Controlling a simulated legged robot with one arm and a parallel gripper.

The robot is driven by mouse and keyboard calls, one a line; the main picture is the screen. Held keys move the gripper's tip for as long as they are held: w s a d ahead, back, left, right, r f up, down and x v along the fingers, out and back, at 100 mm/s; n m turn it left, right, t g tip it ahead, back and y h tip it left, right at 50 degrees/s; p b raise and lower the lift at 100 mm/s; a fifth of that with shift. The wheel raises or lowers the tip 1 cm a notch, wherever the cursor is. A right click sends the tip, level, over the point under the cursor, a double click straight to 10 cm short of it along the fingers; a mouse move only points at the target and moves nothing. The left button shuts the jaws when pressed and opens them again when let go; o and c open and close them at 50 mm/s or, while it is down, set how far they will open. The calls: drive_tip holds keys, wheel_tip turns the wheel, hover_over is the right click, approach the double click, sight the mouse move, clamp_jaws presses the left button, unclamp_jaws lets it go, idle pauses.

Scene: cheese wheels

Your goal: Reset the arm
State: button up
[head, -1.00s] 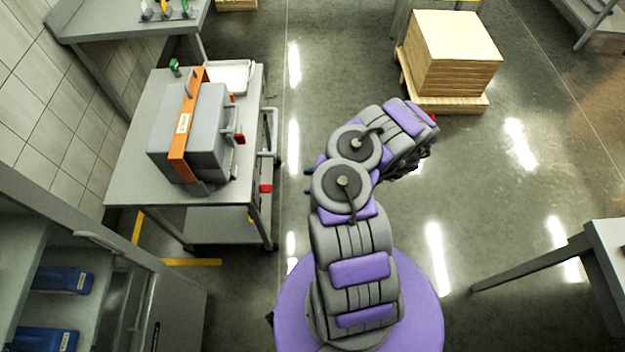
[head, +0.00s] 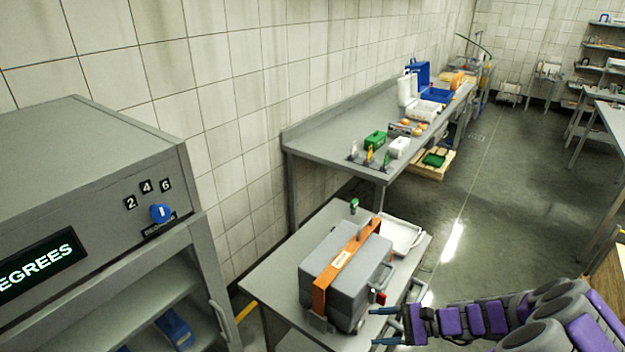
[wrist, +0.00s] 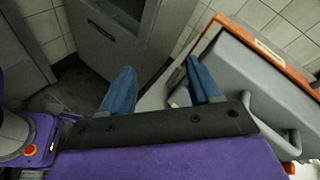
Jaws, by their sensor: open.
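My purple and grey arm (head: 480,319) reaches in from the lower right of the head view. My gripper (head: 376,327) points left, near the right side of the grey case with an orange band (head: 362,273), which sits on a grey cart. In the wrist view my gripper (wrist: 160,76) shows two blue fingers spread apart with nothing between them. The grey case (wrist: 250,85) is right of the fingers there. I cannot tell whether the right finger touches it.
A grey cabinet with a dial and display (head: 80,200) stands at the left. The cart (head: 270,268) also holds a white tray (head: 403,235). A long bench (head: 335,137) with several items runs along the wall. The floor (head: 455,205) right of the bench is open.

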drive_tip(key=s+a+r+n+g+h, duration=0.55)
drive_tip(key=s+a+r+n, duration=0.5)
drive_tip(key=s+r, duration=0.3)
drive_tip(key=s+d+r+n+h, duration=0.1)
drive_tip(key=s+d+r+h, duration=0.1)
drive_tip(key=s, duration=0.6)
drive_tip(key=s+d+r+n+t+h, duration=0.1)
drive_tip(key=s+d+r+n+h, duration=0.1)
drive_tip(key=s+d+h, duration=0.3)
drive_tip(key=s+r+h, duration=0.1)
drive_tip(key=s, duration=0.2)
drive_tip(key=shift+s+h, duration=0.35)
drive_tip(key=shift+s, duration=0.05)
drive_tip(key=shift+n+t, duration=0.25)
